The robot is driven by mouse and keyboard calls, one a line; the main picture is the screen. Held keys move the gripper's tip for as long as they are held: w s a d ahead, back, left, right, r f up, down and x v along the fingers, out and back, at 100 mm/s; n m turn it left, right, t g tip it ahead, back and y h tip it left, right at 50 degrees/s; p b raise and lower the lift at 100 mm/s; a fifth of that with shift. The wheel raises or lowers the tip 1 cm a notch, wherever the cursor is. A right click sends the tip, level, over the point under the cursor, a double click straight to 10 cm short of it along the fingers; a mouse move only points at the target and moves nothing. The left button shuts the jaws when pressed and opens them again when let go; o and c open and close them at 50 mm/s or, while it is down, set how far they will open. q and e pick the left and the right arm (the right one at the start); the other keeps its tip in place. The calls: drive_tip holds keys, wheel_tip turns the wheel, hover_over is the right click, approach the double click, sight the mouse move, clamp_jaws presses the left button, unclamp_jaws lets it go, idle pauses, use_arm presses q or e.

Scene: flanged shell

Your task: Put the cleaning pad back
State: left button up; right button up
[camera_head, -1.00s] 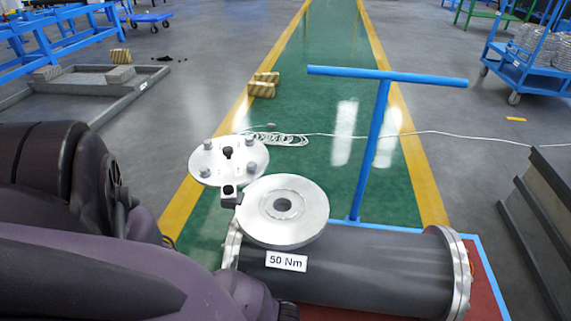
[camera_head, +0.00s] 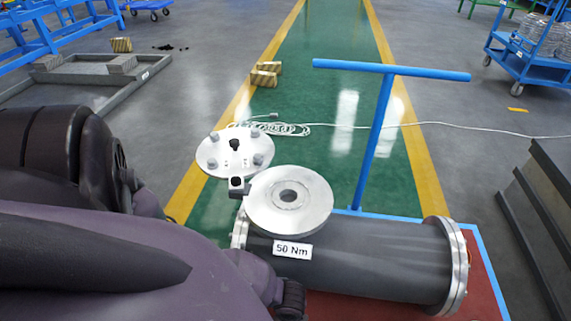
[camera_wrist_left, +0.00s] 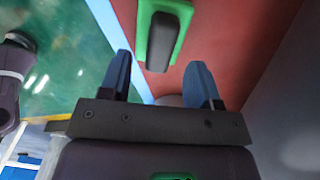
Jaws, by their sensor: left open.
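In the left wrist view a dark grey block (camera_wrist_left: 165,42) with a bright green part (camera_wrist_left: 143,30) around or behind it lies on the red deck (camera_wrist_left: 222,35). It seems to be the cleaning pad, but I cannot tell whether the green is its body or a holder. My left gripper (camera_wrist_left: 160,59) is open, with its two blue fingers apart and nothing gripped. The block shows between and beyond the fingertips; I cannot tell any contact. In the head view my left arm hides this area. My right gripper is not in view.
The dark flanged shell (camera_head: 350,264) lies on a red, blue-edged cart (camera_head: 487,290) with an upright blue T-handle (camera_head: 378,135). A metal disc (camera_head: 265,212) rests on the shell. A round bolted plate (camera_head: 220,165) stands beyond. Dark stacked panels (camera_head: 540,230) are at right.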

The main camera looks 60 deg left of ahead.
use_arm(q)
wheel_tip(320, 180, up, 8)
drive_tip(key=p, duration=0.2)
drive_tip(key=shift+p, duration=0.3)
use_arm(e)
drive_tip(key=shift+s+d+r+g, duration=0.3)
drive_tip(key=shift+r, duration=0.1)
use_arm(q)
drive_tip(key=shift+f, duration=0.15)
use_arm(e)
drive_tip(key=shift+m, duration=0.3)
